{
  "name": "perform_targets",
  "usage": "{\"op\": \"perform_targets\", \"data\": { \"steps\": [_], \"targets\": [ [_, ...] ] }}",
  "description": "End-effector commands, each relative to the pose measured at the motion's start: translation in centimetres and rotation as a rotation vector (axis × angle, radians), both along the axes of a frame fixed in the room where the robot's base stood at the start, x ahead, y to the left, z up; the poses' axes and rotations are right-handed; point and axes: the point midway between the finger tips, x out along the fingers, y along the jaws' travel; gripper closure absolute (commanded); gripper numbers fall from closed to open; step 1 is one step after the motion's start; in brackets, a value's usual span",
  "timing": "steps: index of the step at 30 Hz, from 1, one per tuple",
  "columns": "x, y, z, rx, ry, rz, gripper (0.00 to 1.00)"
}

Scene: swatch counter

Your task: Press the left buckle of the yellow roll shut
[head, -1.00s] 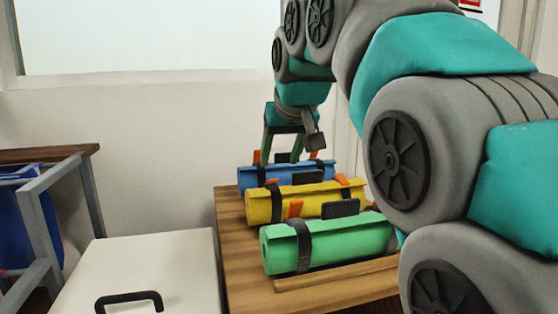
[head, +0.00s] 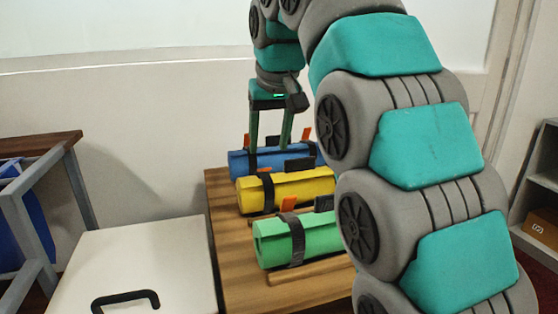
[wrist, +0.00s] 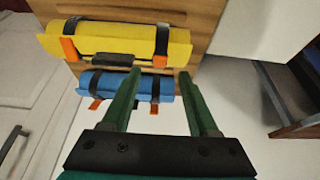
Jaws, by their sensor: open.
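The yellow roll (head: 310,187) lies in the middle of three rolls on a wooden top. Its left buckle is on the dark left strap (head: 268,192); only a speck of orange shows there in the head view. In the wrist view, where the rolls appear turned around, the yellow roll (wrist: 120,40) is at the top and its left buckle's orange tab (wrist: 160,61) is just beyond my fingertips. My gripper (head: 270,148) is open and empty, fingers pointing down near the blue roll. It also shows in the wrist view (wrist: 159,73). I cannot tell whether the buckle is raised.
The blue roll (head: 272,164) lies behind the yellow one, with raised orange tabs. The green roll (head: 310,238) lies in front, with an orange tab up. A white cabinet (head: 150,255) and a wood-topped rack (head: 40,145) stand at left. My arm covers the right side.

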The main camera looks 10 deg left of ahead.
Motion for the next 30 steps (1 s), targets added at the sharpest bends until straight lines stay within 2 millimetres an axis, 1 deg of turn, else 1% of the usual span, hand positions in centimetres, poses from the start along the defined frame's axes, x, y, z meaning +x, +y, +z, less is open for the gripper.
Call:
{"op": "perform_targets", "data": {
  "steps": [1, 3, 5, 15, 21, 29, 30],
  "targets": [
    [0.2, 0.1, -1.1, -0.002, 0.003, 0.000, 0.40],
    [0.5, 0.3, -2.0, -0.002, 0.003, 0.000, 0.40],
    [0.7, 0.4, -2.3, -0.001, 0.003, -0.001, 0.40],
    [1.8, 1.1, -5.3, 0.000, 0.000, -0.001, 0.40],
    [2.1, 1.2, -6.1, 0.000, -0.001, -0.001, 0.40],
    [2.2, 1.3, -6.2, 0.000, -0.001, 0.000, 0.40],
    [2.2, 1.3, -6.2, 0.000, -0.001, -0.001, 0.43]
  ]
}}
